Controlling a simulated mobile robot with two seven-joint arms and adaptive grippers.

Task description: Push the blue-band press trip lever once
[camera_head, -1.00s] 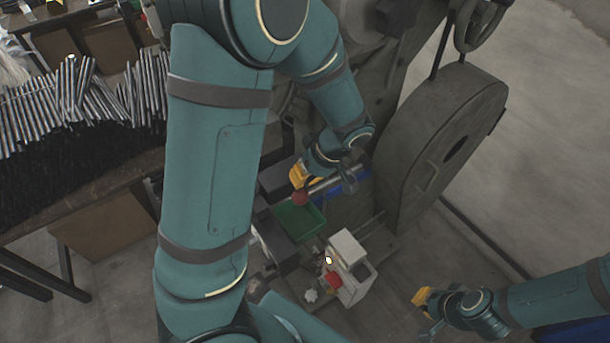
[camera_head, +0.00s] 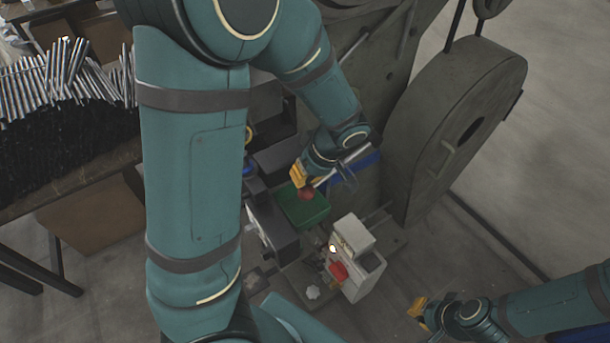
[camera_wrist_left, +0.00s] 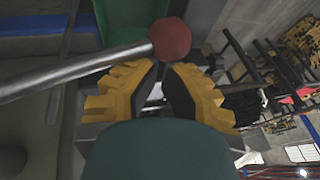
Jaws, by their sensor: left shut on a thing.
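The trip lever is a grey metal rod with a red ball knob (camera_head: 306,194), in front of the press with the blue band (camera_head: 362,163). In the left wrist view, the rod (camera_wrist_left: 75,72) runs in from the left and ends at the red knob (camera_wrist_left: 171,38), just beyond my fingertips. My left gripper (camera_head: 303,183) has yellow fingers with dark pads, which also show in the left wrist view (camera_wrist_left: 165,75). Its tips are close together at the lever's knob end; the exact contact is hidden. My right gripper (camera_head: 420,307) hangs away at the lower right, its fingers too small to read.
A green tray (camera_head: 310,213) lies just below the knob. A white box with a red part (camera_head: 354,236) stands in front of it. A large grey flywheel (camera_head: 462,130) stands on the right. A table edge with metal rods (camera_head: 65,80) is at the left. Open floor lies right.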

